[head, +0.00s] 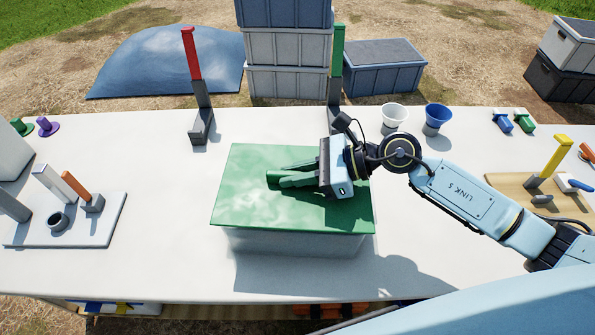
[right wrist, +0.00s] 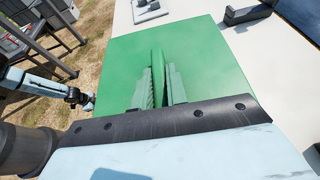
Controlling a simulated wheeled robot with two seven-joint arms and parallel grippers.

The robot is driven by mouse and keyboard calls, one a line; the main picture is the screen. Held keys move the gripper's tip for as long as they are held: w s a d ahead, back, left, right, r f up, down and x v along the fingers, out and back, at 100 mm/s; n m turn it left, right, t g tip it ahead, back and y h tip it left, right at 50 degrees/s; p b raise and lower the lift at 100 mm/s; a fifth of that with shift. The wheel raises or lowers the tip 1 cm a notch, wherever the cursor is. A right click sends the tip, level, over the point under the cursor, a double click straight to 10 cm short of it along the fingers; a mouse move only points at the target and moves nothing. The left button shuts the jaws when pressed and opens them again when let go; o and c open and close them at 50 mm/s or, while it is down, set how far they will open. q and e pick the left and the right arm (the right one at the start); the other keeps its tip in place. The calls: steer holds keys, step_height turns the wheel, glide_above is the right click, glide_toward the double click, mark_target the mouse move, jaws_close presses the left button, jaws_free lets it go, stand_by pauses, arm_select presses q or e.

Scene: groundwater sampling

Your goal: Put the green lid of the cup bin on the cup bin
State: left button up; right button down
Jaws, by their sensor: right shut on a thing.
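The green lid (head: 245,205) is a flat rectangular plate with a raised handle. It lies over the grey cup bin (head: 295,243), roughly level, overhanging its front wall. The bin's rim is hidden, so I cannot tell whether the lid touches it. My right gripper (head: 283,179) is shut on the lid's handle. In the right wrist view the handle (right wrist: 158,75) stands between the two fingers of my right gripper (right wrist: 158,85). My left gripper is out of the head view. What seems its small light-blue body (right wrist: 88,103) shows at the left of the right wrist view, fingers unclear.
A red-topped post (head: 191,55) and a green-topped post (head: 337,50) stand behind the bin. A white cup (head: 394,115) and a blue cup (head: 437,117) stand behind my right arm. A tray (head: 95,232) with upright pieces is at left. The table between is clear.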

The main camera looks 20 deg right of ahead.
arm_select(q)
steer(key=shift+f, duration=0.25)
arm_select(e)
steer(key=shift+f, duration=0.25)
